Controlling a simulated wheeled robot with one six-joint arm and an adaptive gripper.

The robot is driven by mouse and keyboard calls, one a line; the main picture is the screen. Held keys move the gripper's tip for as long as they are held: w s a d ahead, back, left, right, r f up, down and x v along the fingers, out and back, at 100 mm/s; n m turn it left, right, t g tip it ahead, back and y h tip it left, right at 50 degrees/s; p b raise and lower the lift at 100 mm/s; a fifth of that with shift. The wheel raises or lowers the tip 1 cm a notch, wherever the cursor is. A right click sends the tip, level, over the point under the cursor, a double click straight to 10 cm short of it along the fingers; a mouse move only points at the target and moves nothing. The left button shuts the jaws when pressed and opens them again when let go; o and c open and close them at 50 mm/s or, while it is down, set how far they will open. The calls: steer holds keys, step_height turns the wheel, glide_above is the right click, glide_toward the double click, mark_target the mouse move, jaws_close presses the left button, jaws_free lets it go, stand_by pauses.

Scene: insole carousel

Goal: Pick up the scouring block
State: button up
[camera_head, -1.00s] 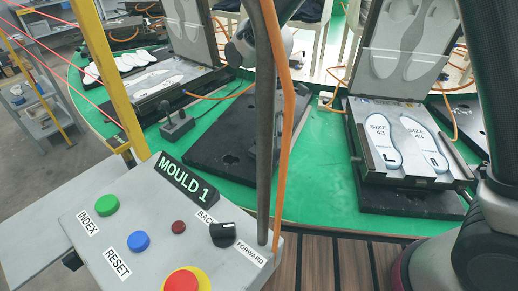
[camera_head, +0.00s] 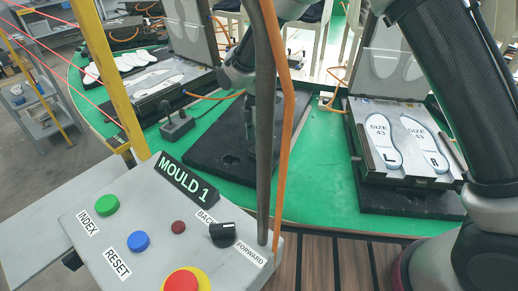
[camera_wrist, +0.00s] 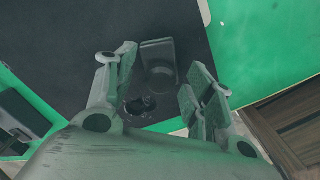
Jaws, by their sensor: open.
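A dark grey block (camera_wrist: 157,50) with a rounded part at its near end, which looks like the scouring block, is on the black plate (camera_wrist: 75,45) in the wrist view. My gripper (camera_wrist: 160,72) is open, with one finger on each side of the block and gaps visible between them. In the head view my gripper (camera_head: 251,112) points down over the black plate (camera_head: 205,155), just left of the grey pole. There the block is hard to tell apart from the dark fingers and is partly hidden by the pole.
The grey pole (camera_head: 265,180) and orange cable (camera_head: 283,150) cross in front of the plate. A control box (camera_head: 150,235) stands in front. An open mould (camera_head: 400,165) is on the green table (camera_head: 318,190) at right. A joystick box (camera_head: 176,125) is at left.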

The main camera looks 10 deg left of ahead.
steer(key=shift+f, duration=0.35)
jaws_close()
steer(key=shift+r, duration=5.05)
